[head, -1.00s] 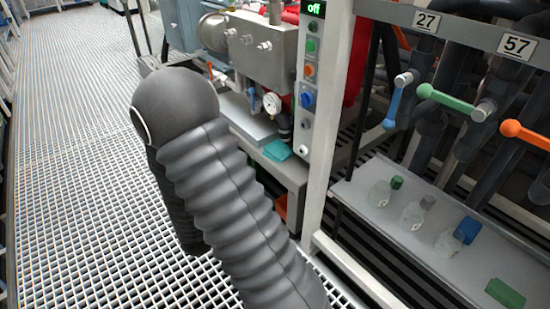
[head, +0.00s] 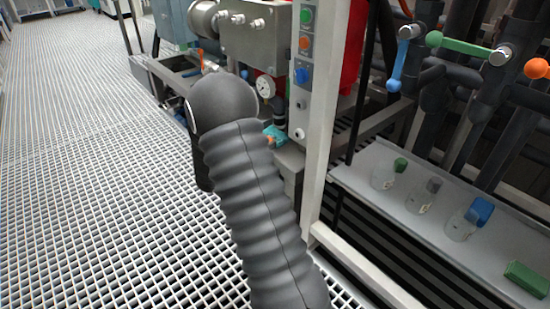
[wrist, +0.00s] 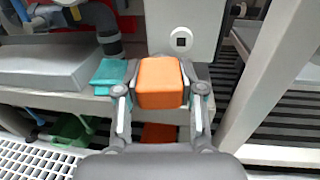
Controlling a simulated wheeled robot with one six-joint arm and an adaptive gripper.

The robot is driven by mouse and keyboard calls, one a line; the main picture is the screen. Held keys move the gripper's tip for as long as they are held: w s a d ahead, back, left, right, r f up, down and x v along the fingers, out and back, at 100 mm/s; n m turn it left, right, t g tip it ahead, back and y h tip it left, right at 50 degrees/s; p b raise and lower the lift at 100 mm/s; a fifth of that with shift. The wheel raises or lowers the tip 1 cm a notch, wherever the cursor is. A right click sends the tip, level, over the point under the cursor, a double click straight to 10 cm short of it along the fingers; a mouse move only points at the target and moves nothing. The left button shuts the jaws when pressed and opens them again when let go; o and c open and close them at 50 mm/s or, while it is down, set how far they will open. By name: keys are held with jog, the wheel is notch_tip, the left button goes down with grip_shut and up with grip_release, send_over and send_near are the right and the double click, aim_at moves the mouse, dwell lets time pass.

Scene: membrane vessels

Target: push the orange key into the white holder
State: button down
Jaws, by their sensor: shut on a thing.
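The orange key (wrist: 160,82) is a rounded block between the two fingers of my gripper (wrist: 160,90), which is shut on it. The white holder (wrist: 181,39) is a round white piece with a dark square opening, on the lower face of the pale control post. In the wrist view it lies above and a little right of the key, and the key looks apart from it. In the head view the holder (head: 299,134) shows low on the post. My arm hides most of my gripper there; a small orange bit of the key (head: 270,141) shows left of the post.
A teal cloth (wrist: 111,75) lies on the grey bench left of the key. A green crate (wrist: 75,133) is below. A white frame upright (wrist: 270,75) stands close on the right. A shelf (head: 400,215) with several bottles is farther right. The grating floor on the left is clear.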

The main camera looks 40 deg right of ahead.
aim_at(297, 135)
jog(key=d+g, duration=0.1)
jog(key=s+d+f+m+g, duration=0.1)
jog(key=d, duration=0.1)
jog(key=shift+s+d+f+m+g+b, duration=0.1)
jog(key=shift+s+f+m+g+b, duration=0.2)
jog(key=shift+m+g+b, duration=0.1)
jog(key=shift+d, duration=0.1)
jog(key=shift+w+d, duration=0.15)
jog(key=shift+d, duration=1.25)
jog(key=shift+w+d, duration=0.15)
jog(key=shift+d, duration=1.25)
jog(key=shift+d, duration=0.5)
jog(key=c, duration=0.6)
grip_release()
jog(key=a, duration=0.8)
jog(key=s+a, duration=0.1)
jog(key=a, duration=0.3)
